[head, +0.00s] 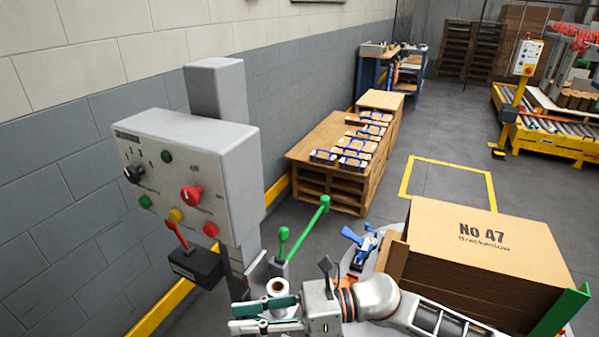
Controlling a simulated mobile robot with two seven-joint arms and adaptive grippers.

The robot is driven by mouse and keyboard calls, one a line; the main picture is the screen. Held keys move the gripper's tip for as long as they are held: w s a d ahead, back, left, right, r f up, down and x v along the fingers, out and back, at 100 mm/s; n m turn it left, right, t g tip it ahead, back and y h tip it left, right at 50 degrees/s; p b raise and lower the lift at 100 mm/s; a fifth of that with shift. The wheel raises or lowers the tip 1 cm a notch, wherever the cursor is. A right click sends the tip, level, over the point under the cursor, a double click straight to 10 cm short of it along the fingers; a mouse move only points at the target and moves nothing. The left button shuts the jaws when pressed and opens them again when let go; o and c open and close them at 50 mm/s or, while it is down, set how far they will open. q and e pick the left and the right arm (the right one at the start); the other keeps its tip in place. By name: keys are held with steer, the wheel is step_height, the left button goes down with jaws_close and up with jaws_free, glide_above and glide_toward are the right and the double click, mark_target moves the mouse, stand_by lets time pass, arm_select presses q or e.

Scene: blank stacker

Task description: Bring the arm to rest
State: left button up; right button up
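My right gripper (236,318) is at the bottom of the head view, its arm coming in from the right. Its two teal fingers point left with a gap between them, and I see nothing held in the gap. It is in front of and below the grey control box (190,175). A white roll (281,287) shows just behind the upper finger; whether they touch I cannot tell. My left gripper is not in view.
Green-knobbed levers (283,236) stand behind the gripper. A red-handled switch (178,236) is below the control box. A large cardboard box (480,245) is at the right beside my arm. A wooden pallet stack (330,185) stands behind; grey floor lies beyond.

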steer(key=w+d+f+m+t+h, duration=0.1)
steer(key=w+d+m+t, duration=0.3)
steer(key=m, duration=0.6)
steer(key=w+d+f+m+t+h, duration=0.1)
steer(key=d+f+m+t+h, duration=0.15)
steer(key=m+t, duration=0.55)
steer(key=w+d+m+t+h, duration=0.1)
steer(key=w+d+m+t, duration=0.25)
steer(key=m, duration=0.75)
steer(key=s+d+f+m+g+h, duration=0.1)
steer(key=s+d+f+m+h, duration=0.4)
steer(key=s+d+f+m, duration=0.2)
steer(key=s+d+f+m+g+h, duration=0.2)
steer(key=s+d+f+m+h, duration=0.3)
steer(key=d+f+m, duration=0.6)
step_height(320, 180, down, 5)
steer(key=shift+s+d+f, duration=0.1)
steer(key=shift+s+d, duration=0.85)
steer(key=shift+s, duration=0.3)
